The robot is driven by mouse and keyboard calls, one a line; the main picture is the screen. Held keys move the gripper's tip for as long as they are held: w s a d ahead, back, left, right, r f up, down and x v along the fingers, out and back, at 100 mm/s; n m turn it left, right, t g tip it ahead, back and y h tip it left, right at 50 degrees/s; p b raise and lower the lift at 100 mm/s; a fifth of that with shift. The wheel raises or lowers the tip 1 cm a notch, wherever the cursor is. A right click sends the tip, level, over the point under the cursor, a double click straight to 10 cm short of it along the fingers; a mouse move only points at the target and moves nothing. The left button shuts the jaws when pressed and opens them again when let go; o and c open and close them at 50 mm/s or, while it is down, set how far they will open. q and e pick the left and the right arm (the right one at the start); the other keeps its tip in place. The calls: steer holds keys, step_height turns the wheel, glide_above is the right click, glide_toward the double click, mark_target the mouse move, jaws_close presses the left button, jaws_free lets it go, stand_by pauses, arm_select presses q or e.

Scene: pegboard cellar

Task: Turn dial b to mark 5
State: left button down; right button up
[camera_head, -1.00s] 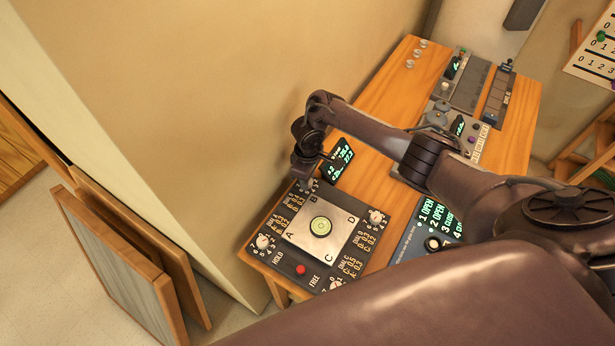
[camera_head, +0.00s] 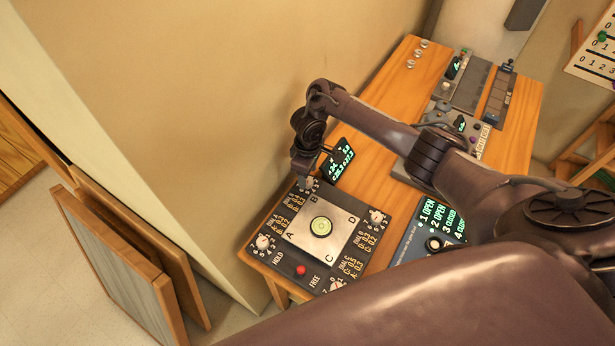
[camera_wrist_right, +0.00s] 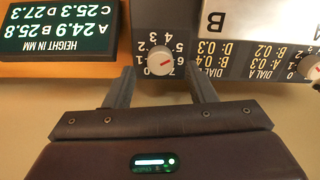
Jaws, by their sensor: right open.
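Dial b is a small white knob with a red pointer (camera_wrist_right: 160,60), by the corner marked B of the levelling unit. It also shows in the head view (camera_head: 309,184), partly hidden. In the head view the right gripper (camera_head: 305,168) hangs over the dial. My left gripper is not in view.
The silver plate (camera_head: 301,233) carries a round bubble level (camera_head: 321,226). Other dials sit at the unit's corners, with a red button (camera_head: 300,270) in front. A height display (camera_head: 335,160) stands close to the gripper. The wall rises just left of the bench (camera_head: 390,90).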

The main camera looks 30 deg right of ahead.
mark_target(308, 180)
step_height(308, 180, up, 5)
steer(key=shift+w+d+f+p, duration=0.1)
steer(key=shift+f+p, duration=0.1)
steer(key=shift+p, duration=0.15)
steer(key=shift+r, duration=0.35)
